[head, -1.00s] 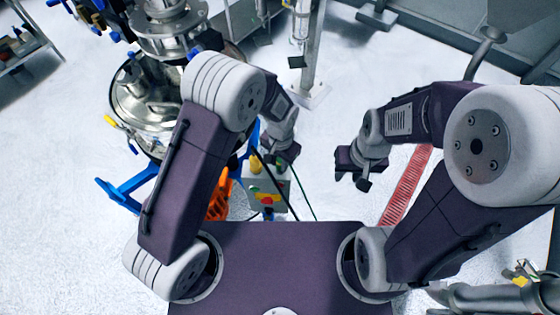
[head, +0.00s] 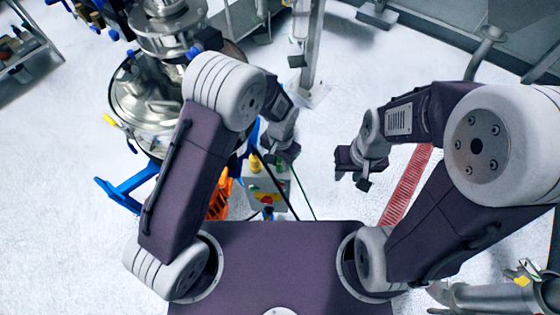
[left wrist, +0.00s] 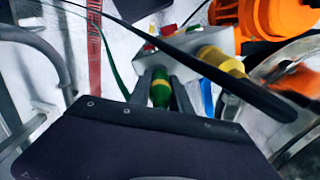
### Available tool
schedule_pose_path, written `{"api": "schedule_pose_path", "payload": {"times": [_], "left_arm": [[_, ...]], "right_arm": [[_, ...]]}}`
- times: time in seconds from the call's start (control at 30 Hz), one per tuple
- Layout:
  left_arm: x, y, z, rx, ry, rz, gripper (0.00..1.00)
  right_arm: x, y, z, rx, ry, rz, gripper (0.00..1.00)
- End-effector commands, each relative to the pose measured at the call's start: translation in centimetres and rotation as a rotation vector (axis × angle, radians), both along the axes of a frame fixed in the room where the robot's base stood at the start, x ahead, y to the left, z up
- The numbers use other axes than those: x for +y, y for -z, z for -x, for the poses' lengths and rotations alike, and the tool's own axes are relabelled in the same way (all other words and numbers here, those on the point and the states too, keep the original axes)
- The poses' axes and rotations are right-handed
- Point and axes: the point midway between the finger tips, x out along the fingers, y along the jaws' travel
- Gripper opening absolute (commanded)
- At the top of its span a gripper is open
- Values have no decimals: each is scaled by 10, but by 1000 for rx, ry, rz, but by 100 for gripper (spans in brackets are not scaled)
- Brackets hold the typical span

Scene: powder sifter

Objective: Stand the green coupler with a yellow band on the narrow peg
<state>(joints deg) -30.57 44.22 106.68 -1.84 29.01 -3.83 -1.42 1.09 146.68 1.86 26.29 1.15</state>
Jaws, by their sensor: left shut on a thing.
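The green coupler with a yellow band (left wrist: 160,93) shows in the left wrist view between the fingers of my left gripper (left wrist: 163,88), which is shut on it. In the head view my left gripper (head: 286,155) hangs beside and above a grey box with coloured parts; I cannot make out the coupler there. My right gripper (head: 352,175) is to the right over the floor, its fingers apart and empty. I cannot pick out the narrow peg in either view.
The grey box (head: 268,188) carries yellow, red and green parts. The steel sifter (head: 145,95) stands on a blue frame (head: 130,188) at left, with an orange part (head: 220,200) near the box. Dark cables run by my left gripper.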

Motion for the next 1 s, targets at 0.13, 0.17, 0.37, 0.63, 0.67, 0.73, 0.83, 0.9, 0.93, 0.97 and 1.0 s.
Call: {"api": "schedule_pose_path", "payload": {"times": [0.13, 0.17, 0.37, 0.63, 0.67, 0.73, 0.83, 0.9, 0.93, 0.97, 1.0], "left_arm": [[0, 3, 0, 0, 0, 0, 0], [0, 3, 0, 0, 0, 0, 0], [0, 6, 0, 0, 0, 0, 0], [0, 7, 0, 0, 0, 0, 50], [0, 7, 0, 0, 0, 0, 50], [0, 7, 0, 0, 0, 0, 50], [0, 7, 0, 0, 0, 0, 50], [0, 4, 0, -1, 0, 1, 50], [0, 2, -1, -2, 0, 1, 50], [-1, -2, -1, -3, 0, 2, 50], [-1, -9, -1, -5, 0, 2, 50]], "right_arm": [[0, 2, 0, 0, 0, 0, 33], [0, 3, 0, 0, 0, 0, 33], [0, 5, 0, 0, 0, 0, 33], [0, 5, 0, 0, 0, 0, 33], [0, 5, 0, 0, 0, 0, 33], [0, 5, 0, 0, 0, 0, 33], [0, 5, 0, 0, 0, 0, 33], [0, 7, 0, 0, 0, 0, 33], [0, 8, 0, 0, 0, 0, 33], [0, 10, 0, 0, 0, 0, 33], [0, 14, 0, 0, 0, 0, 33]]}}
